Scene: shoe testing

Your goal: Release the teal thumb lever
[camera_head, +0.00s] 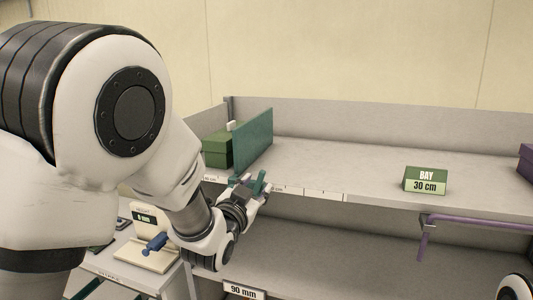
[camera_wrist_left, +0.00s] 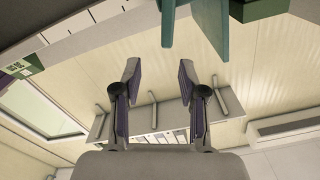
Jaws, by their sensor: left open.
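The teal thumb lever (camera_head: 260,181) shows as a small upright teal piece at the front edge of the shelf, below the tall teal divider panel (camera_head: 254,140). My left gripper (camera_head: 251,188) is right at the lever in the head view and partly hides it. In the left wrist view the open fingers (camera_wrist_left: 159,76) have nothing between them. A narrow teal piece (camera_wrist_left: 168,20), probably the lever, lies beyond the fingertips at the top, beside the larger teal panel (camera_wrist_left: 212,25). Whether a finger touches the lever I cannot tell. My right gripper is out of view.
A green box (camera_head: 216,150) stands left of the divider. The grey shelf (camera_head: 330,160) is bare up to a BAY 30 cm sign (camera_head: 426,181). A purple bar (camera_head: 470,222) juts from the shelf front at right. A side table (camera_head: 125,268) with a blue-handled device stands lower left.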

